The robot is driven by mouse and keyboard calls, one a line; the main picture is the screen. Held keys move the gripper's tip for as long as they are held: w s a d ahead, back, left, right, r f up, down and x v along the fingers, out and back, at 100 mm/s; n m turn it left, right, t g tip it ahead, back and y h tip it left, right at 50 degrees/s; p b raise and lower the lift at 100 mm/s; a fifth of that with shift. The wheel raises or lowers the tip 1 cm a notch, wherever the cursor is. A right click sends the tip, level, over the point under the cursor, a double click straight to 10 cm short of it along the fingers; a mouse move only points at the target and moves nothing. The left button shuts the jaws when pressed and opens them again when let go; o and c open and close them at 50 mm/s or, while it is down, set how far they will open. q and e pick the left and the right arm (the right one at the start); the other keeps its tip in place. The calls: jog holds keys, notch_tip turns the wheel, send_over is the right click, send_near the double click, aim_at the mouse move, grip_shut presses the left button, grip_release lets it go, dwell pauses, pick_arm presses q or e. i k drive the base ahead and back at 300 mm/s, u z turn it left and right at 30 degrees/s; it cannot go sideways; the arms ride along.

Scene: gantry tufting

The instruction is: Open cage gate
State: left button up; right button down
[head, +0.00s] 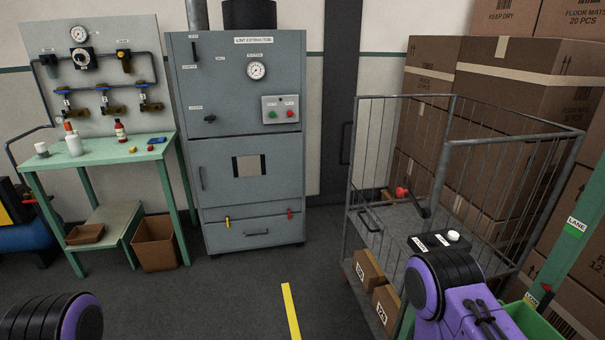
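A grey wire cage trolley (452,118) stands at the right, with tall posts, a top rail and vertical bars. A red knob (402,192) with a black lever shows at mid-height within its outline. A dark handle (370,220) shows lower at its left. I cannot tell which panel is the gate or whether it is latched. A purple and black part of my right arm (465,295) is in front of the cage's lower right and hides part of it. A part of my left arm (60,318) shows at the bottom left. Neither gripper's fingers show.
Two small cartons (368,269) sit at the cage's low front. Large stacked cartons (510,85) stand behind it. A green post (572,228) and green bin (532,320) are at the right. A grey cabinet (248,185) and green bench (98,148) stand left. The middle floor is clear.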

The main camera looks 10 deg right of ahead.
aim_at(378, 229)
jog(key=u, duration=0.05)
jog(key=k, duration=0.6)
jog(key=u, duration=0.25)
jog(key=i, duration=1)
jog(key=z, duration=0.45)
jog(key=i, duration=0.75)
jog(key=z, duration=1.15)
jog(key=i, duration=0.4)
jog(key=z, duration=0.35)
